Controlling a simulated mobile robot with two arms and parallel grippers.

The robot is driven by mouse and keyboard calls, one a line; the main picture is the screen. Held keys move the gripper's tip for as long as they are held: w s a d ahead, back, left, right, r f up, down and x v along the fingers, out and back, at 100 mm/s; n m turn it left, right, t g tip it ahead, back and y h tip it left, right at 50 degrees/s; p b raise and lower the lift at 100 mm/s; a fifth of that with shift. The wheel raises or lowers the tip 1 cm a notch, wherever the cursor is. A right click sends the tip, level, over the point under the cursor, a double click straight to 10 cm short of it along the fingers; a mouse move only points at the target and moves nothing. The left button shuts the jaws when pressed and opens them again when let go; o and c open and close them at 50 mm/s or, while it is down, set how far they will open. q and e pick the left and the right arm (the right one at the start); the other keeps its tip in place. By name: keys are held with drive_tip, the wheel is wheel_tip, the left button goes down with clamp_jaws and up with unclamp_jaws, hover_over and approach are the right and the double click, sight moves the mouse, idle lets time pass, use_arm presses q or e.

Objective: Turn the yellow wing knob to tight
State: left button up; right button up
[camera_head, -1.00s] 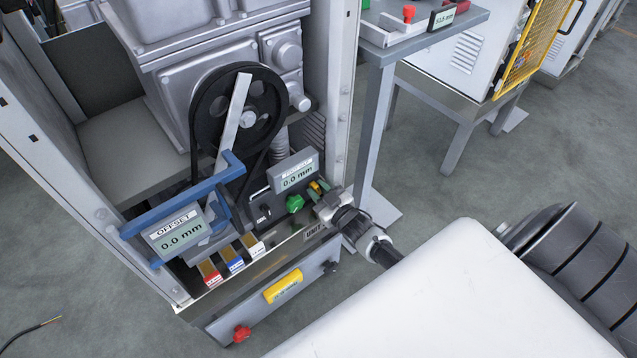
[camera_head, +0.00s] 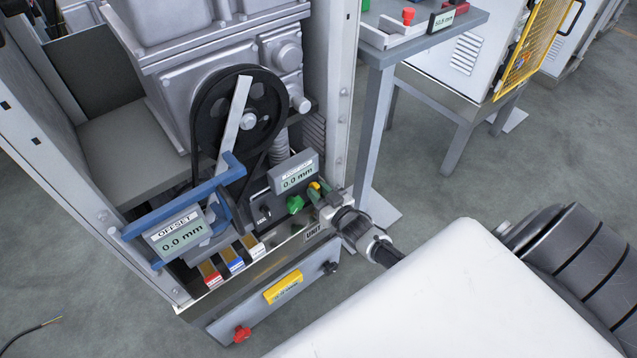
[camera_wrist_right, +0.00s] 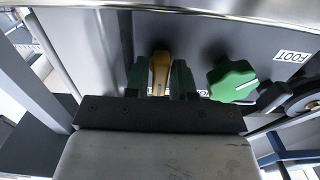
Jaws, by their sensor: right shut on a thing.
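The yellow wing knob (camera_wrist_right: 159,72) is on the grey panel in the right wrist view. The two green fingers of my right gripper (camera_wrist_right: 160,80) stand on either side of it and are shut on it. In the head view the knob is a small yellow bit (camera_head: 315,186) mostly covered by my right gripper (camera_head: 318,194). Its marking and the tight mark cannot be read. My left gripper is not in view.
A green knob (camera_head: 295,204) sits just beside the yellow one, and it also shows in the right wrist view (camera_wrist_right: 232,80). A display (camera_head: 297,178) reading 0.0 mm is above. A blue-framed offset display (camera_head: 180,235) and a black pulley (camera_head: 207,110) are to the left.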

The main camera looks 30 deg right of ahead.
drive_tip(key=o, duration=0.8)
drive_tip(key=shift+c, duration=0.2)
drive_tip(key=shift+s, duration=0.35)
use_arm(q)
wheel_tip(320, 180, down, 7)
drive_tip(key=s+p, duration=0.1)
drive_tip(key=p, duration=0.1)
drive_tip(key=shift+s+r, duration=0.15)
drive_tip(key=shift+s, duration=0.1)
use_arm(e)
drive_tip(key=s, duration=1)
drive_tip(key=shift+d, duration=0.45)
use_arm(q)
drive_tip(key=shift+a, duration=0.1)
